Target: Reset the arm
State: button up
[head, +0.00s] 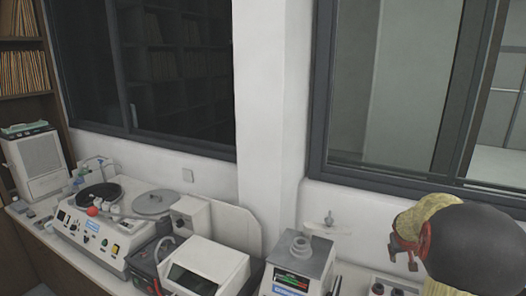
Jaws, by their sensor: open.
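My gripper (404,252) shows at the lower right in the head view, with reddish fingers at the end of a yellow and dark grey arm. It is open, with nothing seen between the fingers. It is held above the right part of the bench, apart from the machines. A grey and white mounting press (297,262) with a round top and a coloured display seems to stand left of it. The rest of my arm runs out of view at the right.
A polishing machine (103,222) with a dark disc stands on the bench at the left. A white boxy device (207,264) stands in the middle. A small panel with knobs (378,288) is below my gripper. Dark-framed windows (330,90) and a white pillar (270,100) are behind.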

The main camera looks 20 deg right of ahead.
jog(key=s+a+f+n+y+b, duration=0.1)
jog(key=s+a+b, duration=0.4)
jog(key=a, duration=1.2)
jog(key=s+a+f+n+t+y+b, duration=0.1)
jog(key=s+a, duration=0.6)
jog(key=a, duration=1.1)
jog(key=s+a+f+n+t+y+b, duration=0.1)
jog(key=s+a+n+y+b, duration=0.3)
jog(key=a, duration=1.4)
jog(key=s+f+b, duration=0.1)
jog(key=s+b, duration=0.2)
jog(key=b, duration=0.1)
jog(key=shift+a+f+b, duration=0.15)
jog(key=shift+f+b, duration=0.15)
jog(key=shift+b, duration=0.05)
